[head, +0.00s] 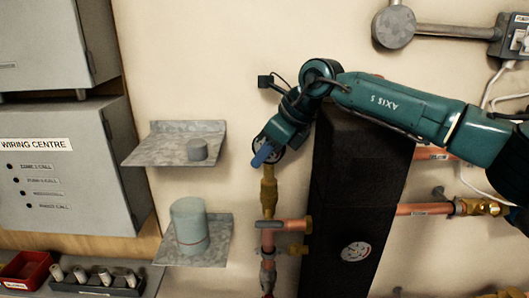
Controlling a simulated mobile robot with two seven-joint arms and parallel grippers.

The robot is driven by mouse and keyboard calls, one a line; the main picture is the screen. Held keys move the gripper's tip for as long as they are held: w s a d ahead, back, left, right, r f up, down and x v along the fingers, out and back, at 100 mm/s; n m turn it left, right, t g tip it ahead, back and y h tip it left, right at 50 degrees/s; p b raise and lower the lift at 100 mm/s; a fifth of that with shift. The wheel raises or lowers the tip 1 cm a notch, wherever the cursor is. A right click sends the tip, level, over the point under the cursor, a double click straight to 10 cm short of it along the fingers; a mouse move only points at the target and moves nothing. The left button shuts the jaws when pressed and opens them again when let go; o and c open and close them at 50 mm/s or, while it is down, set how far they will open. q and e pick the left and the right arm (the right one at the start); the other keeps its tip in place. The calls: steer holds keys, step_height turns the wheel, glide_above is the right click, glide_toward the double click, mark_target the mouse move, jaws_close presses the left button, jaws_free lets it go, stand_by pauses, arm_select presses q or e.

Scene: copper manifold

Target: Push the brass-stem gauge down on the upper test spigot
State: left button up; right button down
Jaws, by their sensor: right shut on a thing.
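My right gripper (264,154), with blue fingertips, is above the copper and brass pipework at the centre. It is shut on the gauge (277,149), whose dark round rim shows just beside the fingers. The fingers and wrist hide most of the gauge. Directly below is a vertical brass fitting (268,192), in line with the gauge; I cannot tell where stem and spigot meet or how far down the gauge sits. The fitting stands above a copper tee (271,224). My left gripper is out of view.
A dark upright block (355,200) stands right of the pipework, with a white-faced gauge (356,251) in front. Left are two metal shelves, the upper (165,150) with a small grey cylinder, the lower (217,250) with a larger grey-green cylinder (189,226). A red bin (27,270) sits lower left.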

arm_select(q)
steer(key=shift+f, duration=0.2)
arm_select(e)
steer(key=shift+f, duration=0.25)
steer(key=c, duration=1.2)
jaws_free()
steer(key=shift+o, duration=0.2)
steer(key=shift+r, duration=0.1)
step_height(320, 180, up, 9)
steer(key=shift+r+b, duration=0.1)
steer(key=shift+b, duration=0.35)
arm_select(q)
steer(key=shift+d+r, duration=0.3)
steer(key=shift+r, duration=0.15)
arm_select(e)
steer(key=shift+r, duration=0.35)
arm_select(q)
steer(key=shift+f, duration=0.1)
